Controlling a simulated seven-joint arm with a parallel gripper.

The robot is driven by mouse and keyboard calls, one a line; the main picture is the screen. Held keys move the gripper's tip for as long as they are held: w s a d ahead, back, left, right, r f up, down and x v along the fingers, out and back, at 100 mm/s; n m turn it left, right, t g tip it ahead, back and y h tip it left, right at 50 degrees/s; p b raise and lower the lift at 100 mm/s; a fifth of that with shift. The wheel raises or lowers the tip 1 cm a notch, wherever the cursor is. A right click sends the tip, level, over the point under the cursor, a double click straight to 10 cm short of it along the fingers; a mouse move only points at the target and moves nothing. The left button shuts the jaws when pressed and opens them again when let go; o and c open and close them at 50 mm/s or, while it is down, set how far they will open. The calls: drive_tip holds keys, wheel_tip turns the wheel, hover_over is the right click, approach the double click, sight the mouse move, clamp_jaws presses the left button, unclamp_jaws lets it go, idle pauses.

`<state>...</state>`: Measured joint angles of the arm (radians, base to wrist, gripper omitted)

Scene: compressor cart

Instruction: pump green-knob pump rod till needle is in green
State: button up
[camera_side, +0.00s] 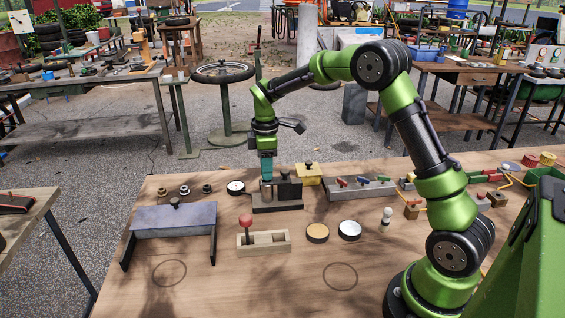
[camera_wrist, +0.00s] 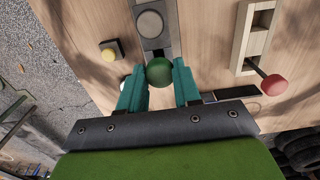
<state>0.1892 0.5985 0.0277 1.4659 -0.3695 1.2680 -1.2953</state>
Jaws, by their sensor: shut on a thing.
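The pump (camera_side: 289,187) is a dark block on a dark base near the back edge of the wooden table. My gripper (camera_side: 267,178) points down at its left part, with teal fingers shut on the pump rod's knob. In the wrist view the green knob (camera_wrist: 159,72) sits between the fingers of my gripper (camera_wrist: 159,82), beside the pump's round grey cap (camera_wrist: 150,23). The rod under the knob is hidden.
A red-knobbed lever (camera_side: 246,221) stands in a slotted wooden box in front of the pump; its red knob shows in the wrist view (camera_wrist: 274,85). A grey bench-like cover (camera_side: 174,217) stands left.

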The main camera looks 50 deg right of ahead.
drive_tip(key=shift+r, duration=2.05)
drive_tip(key=shift+f, duration=0.1)
drive_tip(key=shift+f, duration=1.95)
drive_tip(key=o, duration=0.9)
drive_tip(key=shift+r, duration=0.1)
